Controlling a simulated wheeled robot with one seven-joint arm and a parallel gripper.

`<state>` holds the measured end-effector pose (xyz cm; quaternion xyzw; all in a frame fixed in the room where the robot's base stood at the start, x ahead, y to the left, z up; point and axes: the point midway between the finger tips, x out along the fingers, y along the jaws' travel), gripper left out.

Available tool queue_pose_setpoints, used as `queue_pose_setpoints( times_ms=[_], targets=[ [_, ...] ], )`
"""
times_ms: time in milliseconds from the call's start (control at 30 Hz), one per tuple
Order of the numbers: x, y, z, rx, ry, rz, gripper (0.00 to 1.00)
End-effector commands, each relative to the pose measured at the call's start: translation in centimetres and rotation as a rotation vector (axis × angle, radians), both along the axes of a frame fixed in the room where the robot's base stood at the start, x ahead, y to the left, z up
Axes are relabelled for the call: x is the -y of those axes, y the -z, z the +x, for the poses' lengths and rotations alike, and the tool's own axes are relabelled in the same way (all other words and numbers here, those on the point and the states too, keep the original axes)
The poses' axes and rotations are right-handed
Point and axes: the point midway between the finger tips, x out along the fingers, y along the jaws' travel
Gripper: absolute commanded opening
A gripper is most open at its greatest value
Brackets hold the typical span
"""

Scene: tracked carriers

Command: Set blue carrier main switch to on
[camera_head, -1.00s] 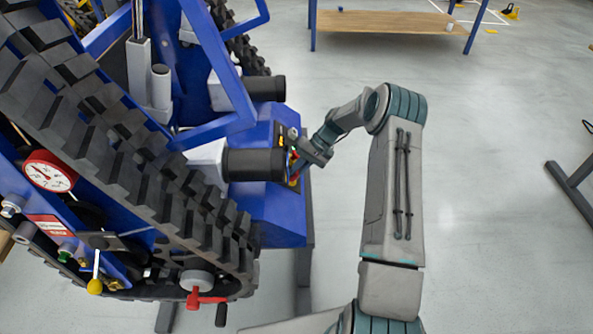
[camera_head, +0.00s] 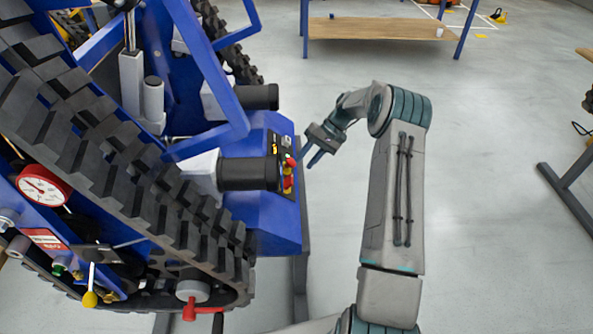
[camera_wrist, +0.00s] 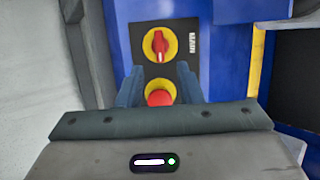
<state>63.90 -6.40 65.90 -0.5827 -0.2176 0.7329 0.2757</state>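The blue carrier (camera_head: 262,215) fills the left of the head view. Its main switch (camera_wrist: 160,44) is a red rotary knob on a yellow disc, beside the label MAIN in the wrist view. The knob's bar lies along the picture's vertical, with a white mark at its lower end. A round red button (camera_wrist: 159,97) on yellow sits below it. My gripper (camera_head: 307,160) is open and empty, just right of the control panel (camera_head: 284,150) and apart from it. In the wrist view its fingers (camera_wrist: 158,85) appear either side of the red button; the knob lies beyond them.
A black cylinder (camera_head: 250,173) sticks out next to the panel. Black tracks (camera_head: 150,190) and a gauge (camera_head: 44,186) are at the left. A wooden-topped table (camera_head: 375,27) stands at the back. The floor right of my arm is mostly clear.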

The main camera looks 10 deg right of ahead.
Motion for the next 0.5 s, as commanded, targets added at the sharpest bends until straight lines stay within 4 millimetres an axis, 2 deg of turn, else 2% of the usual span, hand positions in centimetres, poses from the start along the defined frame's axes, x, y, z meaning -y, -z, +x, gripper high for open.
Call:
queue_pose_setpoints(
  times_ms=[33, 200, 500],
  targets=[
    [0.7, -0.9, 0.3, 0.003, 0.001, -0.001, 0.33],
    [2.5, -2.9, 0.8, 0.003, 0.001, 0.000, 0.33],
    [3.5, -3.9, 0.9, 0.001, -0.001, 0.000, 0.33]
  ],
)
